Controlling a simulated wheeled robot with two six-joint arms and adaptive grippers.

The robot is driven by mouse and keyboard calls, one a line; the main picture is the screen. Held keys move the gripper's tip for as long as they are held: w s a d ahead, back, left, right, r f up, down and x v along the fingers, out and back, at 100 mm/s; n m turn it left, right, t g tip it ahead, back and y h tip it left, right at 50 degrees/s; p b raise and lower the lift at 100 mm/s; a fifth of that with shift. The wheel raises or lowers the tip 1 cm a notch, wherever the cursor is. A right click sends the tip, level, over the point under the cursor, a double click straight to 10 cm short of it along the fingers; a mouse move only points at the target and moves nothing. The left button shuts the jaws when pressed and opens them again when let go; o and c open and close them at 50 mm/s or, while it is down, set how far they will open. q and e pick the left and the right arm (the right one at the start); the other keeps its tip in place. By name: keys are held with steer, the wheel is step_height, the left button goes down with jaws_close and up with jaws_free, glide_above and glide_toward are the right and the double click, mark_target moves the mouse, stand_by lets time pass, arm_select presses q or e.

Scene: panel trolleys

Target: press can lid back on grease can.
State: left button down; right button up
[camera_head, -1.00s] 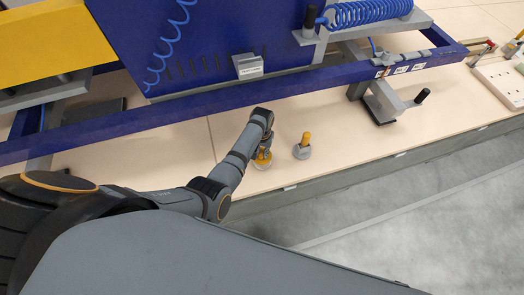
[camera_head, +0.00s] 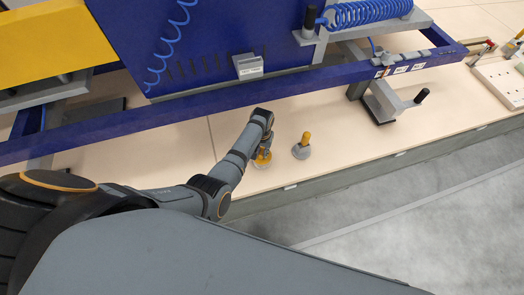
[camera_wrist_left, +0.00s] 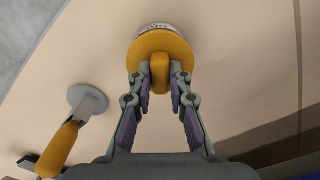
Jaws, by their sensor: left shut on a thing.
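The can lid (camera_wrist_left: 160,46) is a yellow disc with a yellow block-shaped knob. My left gripper (camera_wrist_left: 160,75) is shut on this knob in the left wrist view. The grease can (camera_wrist_left: 155,27) is white with dark lettering and shows just past the lid's far edge. The lid covers most of the can, and I cannot tell whether it is seated or tilted. In the head view, my left gripper (camera_head: 264,146) is above the lid (camera_head: 263,156) on the pale bench, and the can is mostly hidden. My right gripper is not in view.
A grey round-based tool with a yellow handle (camera_head: 305,138) stands right of the can; it also shows in the left wrist view (camera_wrist_left: 62,148). A blue trolley frame (camera_head: 200,113) crosses above the bench. The bench's front edge is close. Bare bench lies right of the tool.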

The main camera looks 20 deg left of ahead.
arm_select(q)
steer(key=c, duration=0.7)
jaws_free()
step_height(320, 180, up, 7)
steer(key=p, duration=0.7)
steer(key=shift+p, duration=0.3)
jaws_close()
